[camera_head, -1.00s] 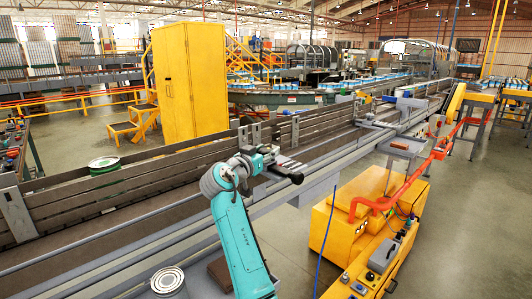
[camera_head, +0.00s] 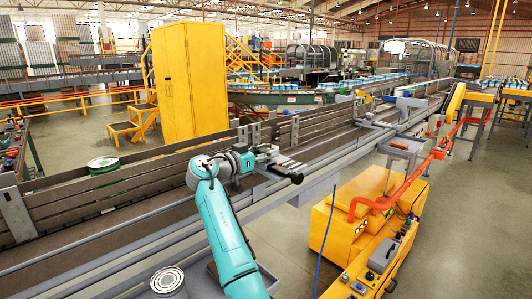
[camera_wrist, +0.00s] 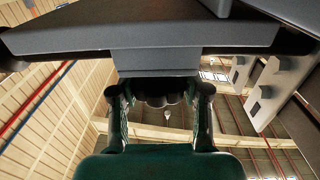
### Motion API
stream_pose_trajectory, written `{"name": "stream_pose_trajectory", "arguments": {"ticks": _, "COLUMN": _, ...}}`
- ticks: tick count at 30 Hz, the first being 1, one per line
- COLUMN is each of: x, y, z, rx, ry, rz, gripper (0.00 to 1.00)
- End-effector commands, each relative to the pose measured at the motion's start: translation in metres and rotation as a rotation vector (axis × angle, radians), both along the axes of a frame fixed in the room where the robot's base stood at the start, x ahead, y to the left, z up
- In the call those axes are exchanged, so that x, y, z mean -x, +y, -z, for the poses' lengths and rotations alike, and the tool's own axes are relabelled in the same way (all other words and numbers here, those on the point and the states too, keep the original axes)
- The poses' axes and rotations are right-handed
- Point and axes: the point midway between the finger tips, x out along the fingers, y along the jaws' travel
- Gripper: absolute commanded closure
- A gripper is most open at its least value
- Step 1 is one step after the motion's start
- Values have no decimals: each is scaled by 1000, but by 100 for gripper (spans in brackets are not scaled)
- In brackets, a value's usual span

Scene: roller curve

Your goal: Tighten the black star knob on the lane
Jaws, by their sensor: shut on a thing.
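The black star knob (camera_wrist: 158,99) shows in the wrist view as a dark lobed shape under a grey block. My gripper (camera_wrist: 159,105) has its two fingers on either side of it and is shut on it. In the head view my gripper (camera_head: 288,173) is at the near side of the conveyor lane (camera_head: 230,202), at the end of my teal arm. A dark round end (camera_head: 296,177) shows at its tip; the knob's lobes are too small to make out there.
Another can (camera_head: 167,281) is at the bottom, near my arm. A yellow machine (camera_head: 345,225) with a red pipe (camera_head: 375,204) stands at right. Grey floor is open beyond it.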

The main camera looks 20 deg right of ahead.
Motion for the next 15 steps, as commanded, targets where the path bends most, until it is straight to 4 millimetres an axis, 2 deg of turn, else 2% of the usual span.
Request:
{"name": "stream_pose_trajectory", "arguments": {"ticks": 2, "x": -1, "y": 0, "z": -6, "rx": 4, "ry": -9, "rz": -4, "gripper": 88}}
{"name": "stream_pose_trajectory", "arguments": {"ticks": 3, "x": -1, "y": 0, "z": -6, "rx": 4, "ry": -9, "rz": -5, "gripper": 46}}
{"name": "stream_pose_trajectory", "arguments": {"ticks": 5, "x": -1, "y": 0, "z": -5, "rx": 4, "ry": -8, "rz": -4, "gripper": 31}}
{"name": "stream_pose_trajectory", "arguments": {"ticks": 6, "x": -1, "y": 0, "z": -5, "rx": 4, "ry": -7, "rz": -4, "gripper": 27}}
{"name": "stream_pose_trajectory", "arguments": {"ticks": 15, "x": 0, "y": 1, "z": -2, "rx": 1, "ry": -3, "rz": -3, "gripper": 27}}
